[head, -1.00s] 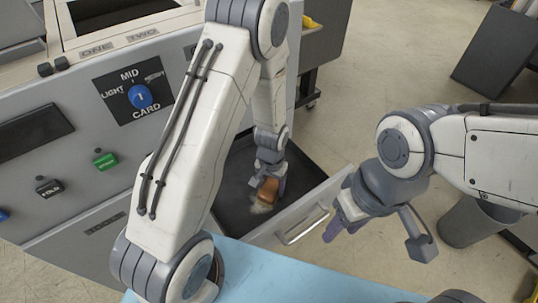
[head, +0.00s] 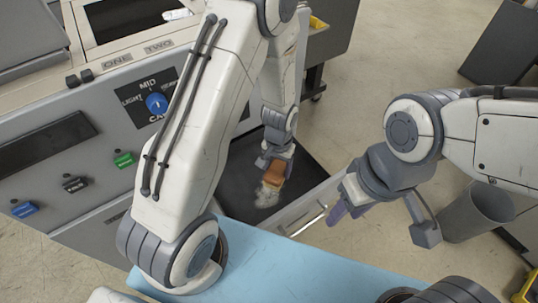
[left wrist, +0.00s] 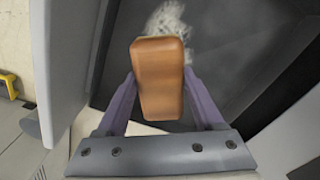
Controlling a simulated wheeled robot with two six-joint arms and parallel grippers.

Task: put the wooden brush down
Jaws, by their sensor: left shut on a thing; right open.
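The wooden brush (head: 274,174) has an orange-brown wooden handle and pale bristles. My left gripper (head: 275,166) is shut on its handle, over the dark floor of an open drawer (head: 238,180) in the machine's front. In the left wrist view the handle (left wrist: 158,80) sits between the two purple fingers, with the bristles beyond it over the drawer's dark floor (left wrist: 225,60). I cannot tell whether the bristles touch the drawer floor. My right gripper (head: 347,206) is open and empty, to the right of the drawer.
The grey machine (head: 60,185) with a blue dial (head: 157,103) and coloured buttons stands at the left. A light blue surface (head: 290,265) lies in front. A grey bin (head: 478,212) stands at the right. Open floor lies beyond the drawer.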

